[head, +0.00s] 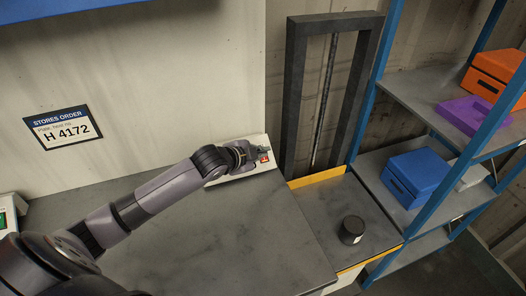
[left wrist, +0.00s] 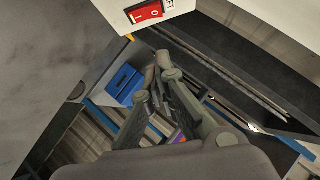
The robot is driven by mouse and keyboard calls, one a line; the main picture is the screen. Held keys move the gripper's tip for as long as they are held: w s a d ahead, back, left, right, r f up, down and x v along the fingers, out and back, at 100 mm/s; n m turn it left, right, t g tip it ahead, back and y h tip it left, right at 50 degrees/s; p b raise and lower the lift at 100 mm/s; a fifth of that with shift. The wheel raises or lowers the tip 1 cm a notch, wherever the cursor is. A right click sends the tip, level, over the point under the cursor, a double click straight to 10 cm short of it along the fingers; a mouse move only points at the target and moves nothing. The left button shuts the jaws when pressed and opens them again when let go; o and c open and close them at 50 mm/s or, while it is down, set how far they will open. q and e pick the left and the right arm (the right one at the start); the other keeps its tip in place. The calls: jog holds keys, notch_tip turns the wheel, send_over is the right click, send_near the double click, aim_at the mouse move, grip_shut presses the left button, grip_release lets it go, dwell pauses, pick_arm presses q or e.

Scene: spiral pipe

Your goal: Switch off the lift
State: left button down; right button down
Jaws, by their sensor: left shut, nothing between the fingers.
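The lift's switch is a red rocker (left wrist: 146,12) marked I and O on a white box (left wrist: 118,8). In the head view the white box (head: 225,177) is on the grey worktop against the wall, and a little of the red switch (head: 264,157) shows beside my left gripper (head: 262,150). That gripper is shut and empty, with its fingertips close to the switch. In the left wrist view the fingers (left wrist: 156,76) are below the switch, apart from it in the picture. I cannot tell which side of the rocker is pressed. The lift has a dark upright frame (head: 295,100) and a grey platform (head: 325,205).
A black round object (head: 352,230) stands on the platform, which has yellow edges. Blue shelving (head: 381,210) on the right holds a blue box (head: 416,175), a purple tray (head: 470,115) and orange boxes (head: 492,72). The worktop (head: 240,240) is clear in front. A sign (head: 62,128) reads H 4172.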

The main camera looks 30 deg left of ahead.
aim_at(262, 161)
pick_arm(q)
jog(key=w+f, duration=0.1)
jog(key=w, duration=0.1)
jog(key=w+f+p, duration=0.1)
jog(key=f, duration=0.1)
jog(key=shift+w+a+f, duration=0.15)
jog(key=shift+w+a, duration=0.2)
jog(key=shift+w+a+f, duration=0.3)
jog(key=shift+a+f, duration=0.1)
jog(key=shift+f, duration=0.25)
jog(key=shift+w, duration=0.1)
jog(key=shift+w+a+f, duration=0.2)
jog(key=shift+a, duration=0.1)
jog(key=shift+r+p, duration=0.8)
jog(key=shift+p, duration=0.1)
